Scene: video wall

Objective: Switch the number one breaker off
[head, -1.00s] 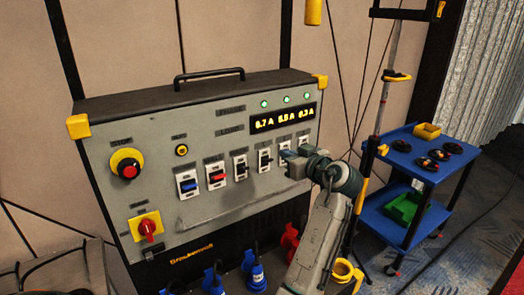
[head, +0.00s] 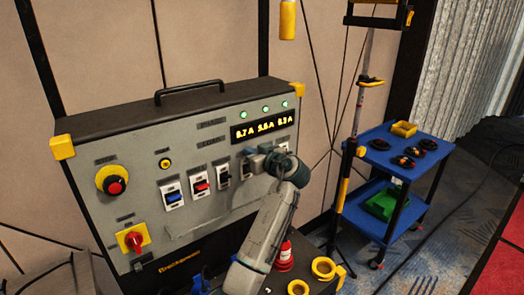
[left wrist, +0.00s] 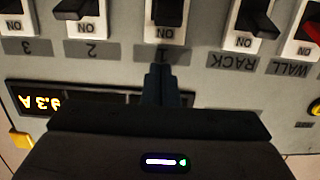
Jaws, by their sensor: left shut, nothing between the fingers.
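The breaker panel is a grey box (head: 215,212) with a row of switches. In the left wrist view, which is upside down, the number one breaker (left wrist: 168,14) sits at top centre, a black lever in a white plate with "ON" printed. Its lever position is hard to tell. In the head view it is partly hidden by my gripper. My left gripper (head: 250,153) is shut and empty. In the left wrist view its fingertips (left wrist: 160,70) lie over the label "1", just above the breaker on the panel; contact cannot be told. My right gripper is not in view.
The RACK breaker (left wrist: 256,20) and number two breaker (left wrist: 78,14) flank it. A red-lever switch (head: 200,186), a blue-lever switch (head: 172,195) and a red rotary knob (head: 133,240) are further left. A lit display (head: 265,128) is above. A blue cart (head: 395,150) stands right.

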